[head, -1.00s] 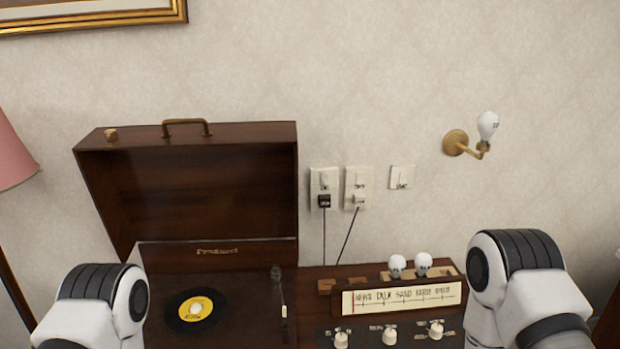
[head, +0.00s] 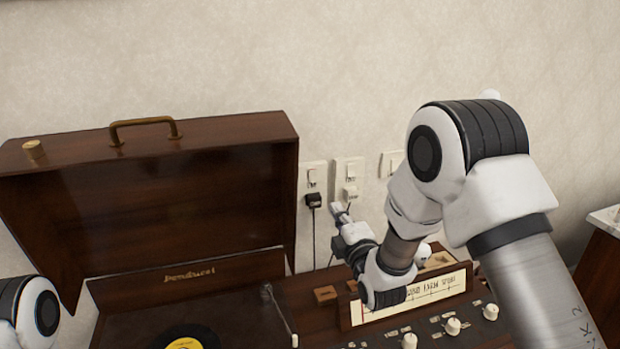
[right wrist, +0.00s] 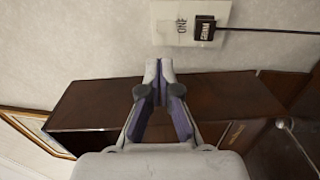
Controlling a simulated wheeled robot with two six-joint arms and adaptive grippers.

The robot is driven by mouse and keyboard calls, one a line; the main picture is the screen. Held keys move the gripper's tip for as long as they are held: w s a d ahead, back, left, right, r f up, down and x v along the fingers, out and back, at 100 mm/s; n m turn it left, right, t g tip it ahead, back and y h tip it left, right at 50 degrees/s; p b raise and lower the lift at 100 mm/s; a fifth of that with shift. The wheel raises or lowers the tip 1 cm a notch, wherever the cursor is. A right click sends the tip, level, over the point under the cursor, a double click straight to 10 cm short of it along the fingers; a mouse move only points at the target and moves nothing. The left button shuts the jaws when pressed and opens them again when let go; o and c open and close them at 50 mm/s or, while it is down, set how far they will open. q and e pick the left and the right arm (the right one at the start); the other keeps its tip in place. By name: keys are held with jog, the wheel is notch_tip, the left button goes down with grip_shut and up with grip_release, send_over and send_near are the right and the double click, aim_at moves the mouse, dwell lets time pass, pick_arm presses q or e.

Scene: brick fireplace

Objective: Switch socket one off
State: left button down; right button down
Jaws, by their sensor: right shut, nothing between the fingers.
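Socket one is the plate (head: 307,228) at the left of the wall group, with a small rocker switch (head: 313,177) above a black plug (head: 314,200). In the right wrist view the plate (right wrist: 163,33) shows turned sideways, marked "ONE", with the black plug (right wrist: 204,28) in it. My right gripper (head: 337,209) is shut and empty, in front of the wall just right of and below that plug. In the right wrist view its fingertips (right wrist: 158,66) are together, below the plate in the picture and apart from it. My left gripper is out of view.
A second socket (head: 349,169) with a white plug (head: 350,192) stands close to the right. A third wall plate (head: 387,164) is partly behind my right arm. The open record player lid (head: 170,190) stands at the left. A radio panel with knobs (head: 452,326) lies below.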

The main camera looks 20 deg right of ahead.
aim_at(314, 173)
jog(key=w+p, duration=0.1)
jog(key=w, duration=0.3)
jog(key=w+r+p, duration=0.1)
jog(key=w, duration=0.4)
jog(key=w+p, duration=0.1)
jog(key=w, duration=0.4)
jog(key=shift+a+r, duration=0.3)
jog(key=shift+w+f+b, duration=0.15)
jog(key=shift+b, duration=0.3)
jog(key=shift+r, duration=0.35)
jog(key=shift+f, duration=0.1)
